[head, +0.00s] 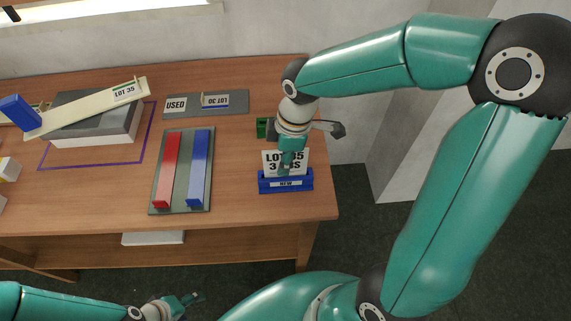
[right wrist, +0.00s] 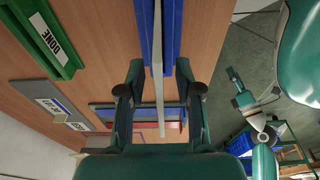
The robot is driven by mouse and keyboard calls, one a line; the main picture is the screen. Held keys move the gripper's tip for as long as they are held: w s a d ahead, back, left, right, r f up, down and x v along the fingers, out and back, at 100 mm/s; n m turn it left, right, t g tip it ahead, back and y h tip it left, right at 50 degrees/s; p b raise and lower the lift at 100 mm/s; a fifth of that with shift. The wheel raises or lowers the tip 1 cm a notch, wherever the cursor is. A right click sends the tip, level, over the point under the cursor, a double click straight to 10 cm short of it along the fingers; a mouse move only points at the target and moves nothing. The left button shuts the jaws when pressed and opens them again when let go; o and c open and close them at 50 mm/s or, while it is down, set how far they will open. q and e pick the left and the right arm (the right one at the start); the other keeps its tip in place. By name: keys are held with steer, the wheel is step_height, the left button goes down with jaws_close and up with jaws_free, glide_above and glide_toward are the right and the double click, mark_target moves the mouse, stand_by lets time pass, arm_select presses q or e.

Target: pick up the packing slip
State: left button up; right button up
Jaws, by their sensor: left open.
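The packing slip (head: 270,158) is a white card with "LOT 35" in black print. It stands upright in a blue holder (head: 264,187) marked "NEW" at the table's right front. My right gripper (head: 288,158) is over the slip and hides part of its print. In the right wrist view the slip (right wrist: 158,45) shows edge-on between the two fingers, with a gap on each side, so this gripper (right wrist: 160,72) is open around it. The blue holder (right wrist: 172,30) lies beyond the fingertips. My left gripper (head: 190,300) is open and empty, low in front of the table.
A green tray (right wrist: 62,60) marked "DONE" is beside the holder, mostly hidden in the head view. A grey mat (head: 182,205) with a red bar (head: 167,170) and a blue bar (head: 199,165) lies left. A "USED" plate (head: 234,103) lies behind. The table's right edge is close.

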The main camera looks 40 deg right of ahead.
jaws_close()
steer(key=shift+r, duration=0.15)
stand_by(0.4)
